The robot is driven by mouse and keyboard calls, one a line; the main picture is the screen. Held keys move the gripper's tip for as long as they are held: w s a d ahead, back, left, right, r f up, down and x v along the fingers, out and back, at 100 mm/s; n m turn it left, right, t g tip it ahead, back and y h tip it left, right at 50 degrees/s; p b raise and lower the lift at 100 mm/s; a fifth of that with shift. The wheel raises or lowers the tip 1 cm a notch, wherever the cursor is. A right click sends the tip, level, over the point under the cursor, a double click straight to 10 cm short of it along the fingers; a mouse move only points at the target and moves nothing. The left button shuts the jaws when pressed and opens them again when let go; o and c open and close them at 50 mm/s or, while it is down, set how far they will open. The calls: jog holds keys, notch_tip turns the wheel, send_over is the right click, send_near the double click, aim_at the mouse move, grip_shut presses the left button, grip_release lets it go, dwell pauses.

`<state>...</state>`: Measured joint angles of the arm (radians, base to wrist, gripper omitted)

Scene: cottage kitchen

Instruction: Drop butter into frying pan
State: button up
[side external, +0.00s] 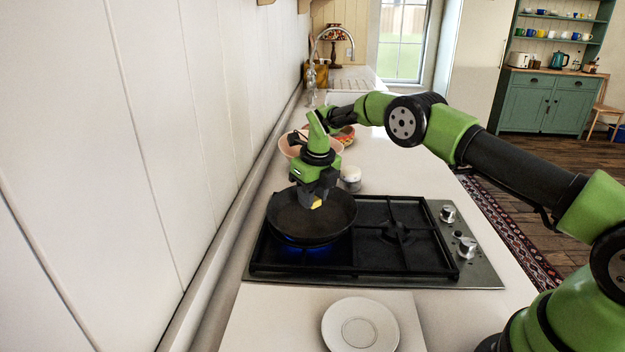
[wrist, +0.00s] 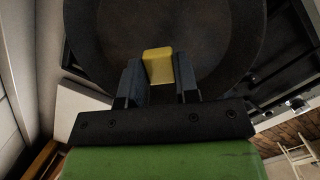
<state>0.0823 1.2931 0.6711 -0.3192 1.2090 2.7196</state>
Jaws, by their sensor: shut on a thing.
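The butter (side external: 316,204) is a small yellow block held between the fingers of my gripper (side external: 313,198). In the wrist view the butter (wrist: 158,66) sits between the two dark fingertips of my gripper (wrist: 159,78), with its far end sticking out. The black frying pan (side external: 290,222) is on the left burner, with a blue flame under it. My gripper points down over the pan and holds the butter above or within it; the exact height is hard to tell. The dark pan (wrist: 210,35) fills the background behind the butter in the wrist view.
The hob (side external: 470,275) has an empty right grate (side external: 400,235) and knobs at its right edge. A white plate (side external: 360,325) lies on the counter in front. A small white jar (side external: 351,178) and a pinkish bowl (side external: 291,150) stand behind the pan. The wall runs close on the left.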

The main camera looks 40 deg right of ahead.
jog(key=shift+f, duration=1.35)
jog(key=o, duration=0.7)
jog(key=shift+c, duration=0.2)
jog(key=shift+r, duration=3.55)
